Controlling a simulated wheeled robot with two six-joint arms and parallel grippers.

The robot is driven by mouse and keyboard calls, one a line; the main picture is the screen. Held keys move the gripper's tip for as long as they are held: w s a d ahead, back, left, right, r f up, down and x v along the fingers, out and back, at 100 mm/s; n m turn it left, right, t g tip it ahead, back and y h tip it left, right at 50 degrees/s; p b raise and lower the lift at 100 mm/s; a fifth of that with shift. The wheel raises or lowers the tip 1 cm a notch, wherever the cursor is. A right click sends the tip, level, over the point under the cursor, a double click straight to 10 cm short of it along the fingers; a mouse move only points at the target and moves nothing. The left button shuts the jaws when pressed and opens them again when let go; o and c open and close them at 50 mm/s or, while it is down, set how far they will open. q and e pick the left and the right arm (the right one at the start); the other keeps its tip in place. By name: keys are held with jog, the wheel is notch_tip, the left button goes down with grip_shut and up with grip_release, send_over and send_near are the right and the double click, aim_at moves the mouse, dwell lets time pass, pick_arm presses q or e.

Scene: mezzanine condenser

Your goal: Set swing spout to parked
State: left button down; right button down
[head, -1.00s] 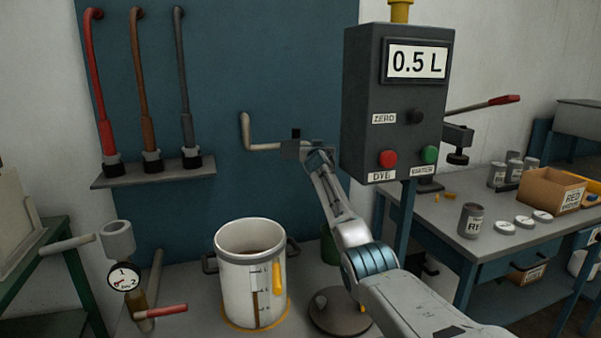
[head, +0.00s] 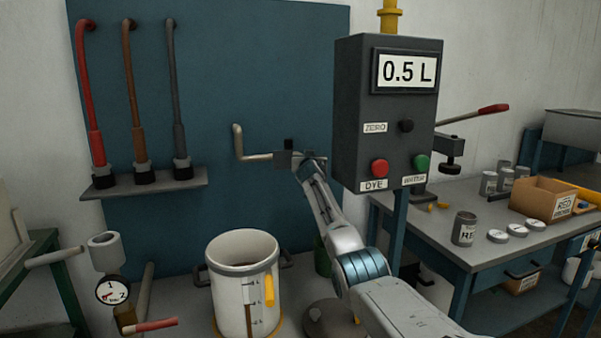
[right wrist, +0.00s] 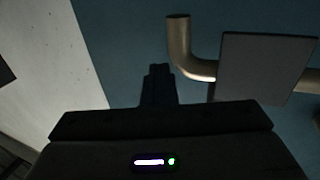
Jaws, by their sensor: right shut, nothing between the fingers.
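The swing spout is a beige bent pipe (head: 252,156) in front of the blue wall panel, its left end turned upward. In the head view my right gripper (head: 288,146) is at the pipe's right part, where a grey block overlaps it. In the right wrist view the pipe's elbow (right wrist: 188,60) and a square grey plate (right wrist: 262,68) on the pipe are close ahead. The shut, empty fingers of my right gripper (right wrist: 157,72) are left of the plate, below the elbow. I cannot tell whether they touch the pipe. My left gripper is out of view.
A white pot (head: 235,300) stands below the spout. A dark control box (head: 350,120) reading 0.5 L is close right of my right arm. A shelf (head: 150,189) with red, brown and grey hoses is at left. A gauge (head: 112,290) and a cluttered workbench (head: 440,225) flank the area.

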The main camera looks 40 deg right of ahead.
jog(key=v, duration=1)
jog(key=shift+s+a, duration=0.25)
